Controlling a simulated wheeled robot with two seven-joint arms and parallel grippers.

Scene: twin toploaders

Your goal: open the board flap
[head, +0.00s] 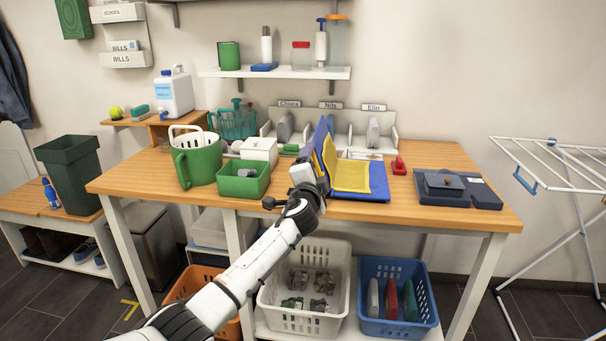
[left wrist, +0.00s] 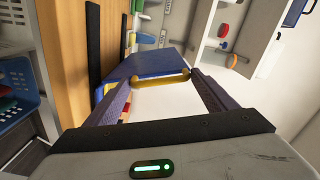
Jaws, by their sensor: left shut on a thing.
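A blue folding board (head: 372,187) lies on the wooden table with a yellow cloth (head: 351,175) on it. Its blue flap (head: 321,142) stands raised and tilted at the board's left side, and part of the yellow cloth stands up against it. In the left wrist view, the blue flap (left wrist: 145,64) fills the space ahead, with a yellow bar-like grip (left wrist: 160,82) along its near edge. My left gripper (head: 314,176) is at the flap's left side, shut on that grip. The fingertips are mostly hidden in the head view. My right gripper is not in view.
Labelled compartments (head: 343,125) stand behind.

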